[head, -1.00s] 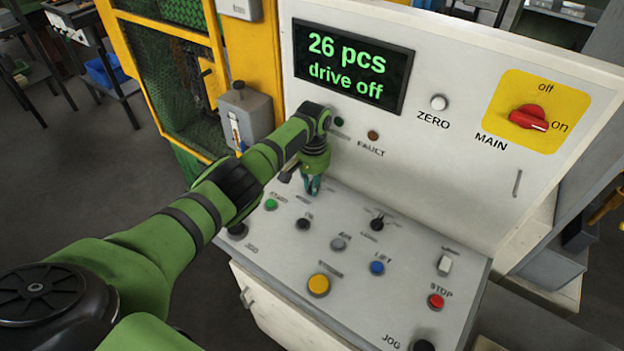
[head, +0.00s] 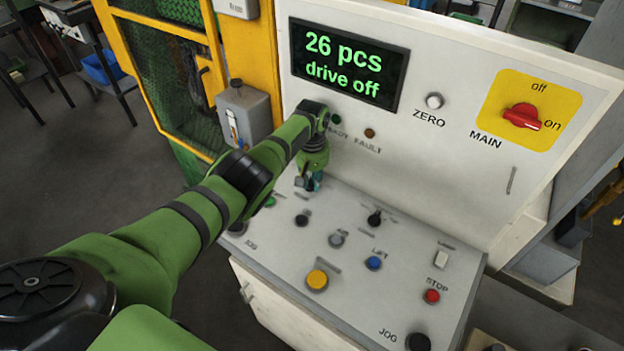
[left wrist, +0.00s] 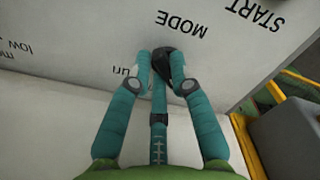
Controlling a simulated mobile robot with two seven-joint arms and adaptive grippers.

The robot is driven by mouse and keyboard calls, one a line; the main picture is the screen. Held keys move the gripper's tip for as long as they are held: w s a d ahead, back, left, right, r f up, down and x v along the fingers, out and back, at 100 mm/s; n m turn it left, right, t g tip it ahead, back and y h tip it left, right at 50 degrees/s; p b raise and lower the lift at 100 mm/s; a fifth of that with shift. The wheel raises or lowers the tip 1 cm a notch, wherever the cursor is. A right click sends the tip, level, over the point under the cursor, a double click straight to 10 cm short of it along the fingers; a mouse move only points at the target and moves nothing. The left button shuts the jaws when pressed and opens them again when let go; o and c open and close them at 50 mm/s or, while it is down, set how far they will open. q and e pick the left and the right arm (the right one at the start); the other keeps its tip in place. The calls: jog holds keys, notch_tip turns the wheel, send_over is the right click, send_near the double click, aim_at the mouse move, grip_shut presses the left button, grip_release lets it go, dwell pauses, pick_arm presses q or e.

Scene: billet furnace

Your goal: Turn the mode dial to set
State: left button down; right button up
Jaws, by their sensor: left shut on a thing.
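The mode dial (left wrist: 176,68) is a small black knob under the upside-down MODE lettering in the left wrist view. My left gripper (left wrist: 161,68) has its teal fingers shut on the dial, one on each side. Part of the run label shows beside the left finger; a set label is not readable. The dial's pointing direction is mostly hidden by the fingers. In the head view my left gripper (head: 311,182) points down at the back left of the sloping control panel (head: 342,290), and the dial is hidden there. My right gripper is not in view.
A display (head: 348,66) reads "26 pcs drive off". The red main switch (head: 522,116) is at right. Near the gripper are a black knob (head: 302,220) and a green button (head: 269,201); yellow (head: 317,280), blue (head: 373,263) and red (head: 432,296) buttons sit further forward.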

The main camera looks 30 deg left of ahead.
pick_arm(q)
jog(key=shift+w+r, duration=0.1)
jog(key=shift+w, duration=0.05)
jog(key=c, duration=1.1)
grip_release()
notch_tip(320, 180, up, 12)
jog(key=shift+f, duration=0.1)
